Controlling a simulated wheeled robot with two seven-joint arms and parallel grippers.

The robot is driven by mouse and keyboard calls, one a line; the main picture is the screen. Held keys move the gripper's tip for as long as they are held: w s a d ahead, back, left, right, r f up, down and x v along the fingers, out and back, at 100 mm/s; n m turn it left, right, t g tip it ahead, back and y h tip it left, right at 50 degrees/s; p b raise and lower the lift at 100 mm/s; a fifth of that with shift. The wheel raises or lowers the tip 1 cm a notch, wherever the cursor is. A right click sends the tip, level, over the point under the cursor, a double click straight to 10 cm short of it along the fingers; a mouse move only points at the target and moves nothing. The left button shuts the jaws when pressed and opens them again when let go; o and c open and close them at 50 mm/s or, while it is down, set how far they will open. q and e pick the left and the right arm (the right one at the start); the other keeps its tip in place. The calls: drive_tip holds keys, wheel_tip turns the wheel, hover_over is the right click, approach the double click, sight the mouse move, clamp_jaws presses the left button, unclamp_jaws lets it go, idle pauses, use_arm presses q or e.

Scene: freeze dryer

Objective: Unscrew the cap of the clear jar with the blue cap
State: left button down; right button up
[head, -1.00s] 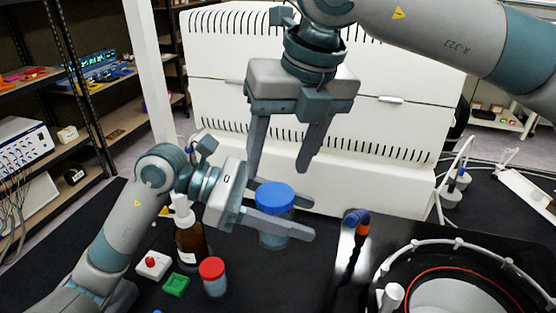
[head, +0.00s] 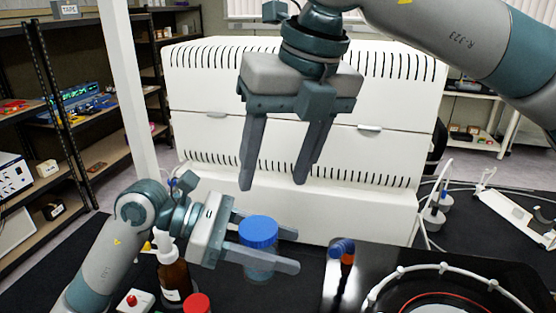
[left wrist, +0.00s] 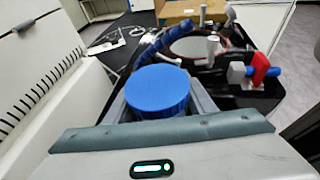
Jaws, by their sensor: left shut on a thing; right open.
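The clear jar (head: 258,268) with the blue cap (head: 258,232) is upright between the fingers of my left gripper (head: 292,250), which is shut on the jar's body below the cap. In the left wrist view the blue cap (left wrist: 157,90) is seen from above, between the two grey fingers; it hides most of the jar. The cap sits on the jar. My right gripper (head: 273,186) is open and empty, fingers pointing down, above the cap and apart from it.
A large white machine (head: 300,145) stands behind. A brown pump bottle (head: 173,278), a red-capped container (head: 197,303) and a red-button box (head: 135,300) are at the lower left. A blue-and-orange item (head: 343,252) and a round chamber (head: 450,290) are to the right.

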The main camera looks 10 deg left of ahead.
sight(258, 227)
drive_tip(key=x, duration=1.1)
drive_tip(key=c, duration=0.8)
drive_tip(key=o, duration=1.1)
drive_tip(key=shift+a, duration=0.1)
drive_tip(key=shift+r, duration=2.3)
drive_tip(key=shift+w, duration=0.1)
